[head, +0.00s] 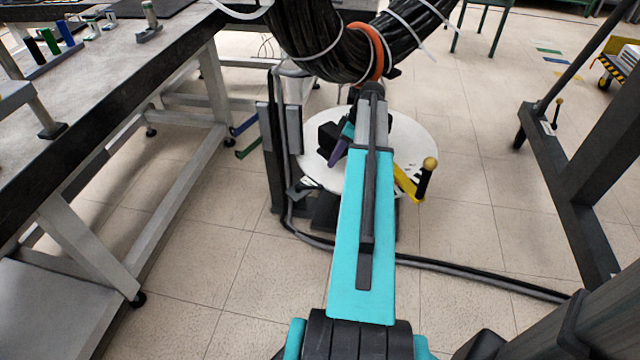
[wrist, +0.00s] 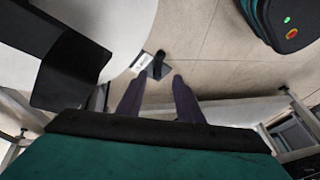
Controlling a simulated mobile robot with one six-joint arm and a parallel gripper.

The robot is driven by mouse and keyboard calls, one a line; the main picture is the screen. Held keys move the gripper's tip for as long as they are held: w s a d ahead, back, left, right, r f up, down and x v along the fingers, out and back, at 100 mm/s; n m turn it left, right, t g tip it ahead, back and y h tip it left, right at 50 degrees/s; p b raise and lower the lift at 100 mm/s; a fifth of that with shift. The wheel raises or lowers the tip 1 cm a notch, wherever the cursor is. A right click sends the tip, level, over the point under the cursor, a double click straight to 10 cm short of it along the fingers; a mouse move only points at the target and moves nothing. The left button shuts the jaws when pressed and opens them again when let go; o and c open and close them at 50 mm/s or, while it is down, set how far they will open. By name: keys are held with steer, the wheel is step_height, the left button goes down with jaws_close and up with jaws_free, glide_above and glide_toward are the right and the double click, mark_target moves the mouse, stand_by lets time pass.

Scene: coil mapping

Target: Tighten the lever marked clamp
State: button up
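My gripper (wrist: 152,84) is open in the wrist view, its two dark fingers apart with floor showing between them. Just beyond the fingertips is a small black part (wrist: 158,67) beside a white label (wrist: 141,62); the print is too small to read, so I cannot tell whether this is the clamp lever. In the head view my gripper (head: 337,153) is over the white round disc (head: 425,135), partly hidden by my arm. A yellow lever (head: 406,183) with a black grip and tan knob sticks out at the disc's right side; no marking is readable on it.
A thick black cable bundle (head: 330,45) with an orange ring hangs above the disc. A workbench (head: 150,60) stands at left and a dark metal frame (head: 575,200) at right. Cables (head: 450,268) run across the floor. A black bent plate (wrist: 70,70) is close at left in the wrist view.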

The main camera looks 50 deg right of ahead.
mark_target(309, 188)
steer(key=shift+f, duration=0.15)
steer(key=b+x, duration=0.2)
steer(key=x, duration=1.1)
steer(key=shift+w+a+f, duration=0.15)
steer(key=shift+f, duration=0.1)
jaws_close()
steer(key=shift+d, duration=0.35)
steer(key=shift+a, duration=0.15)
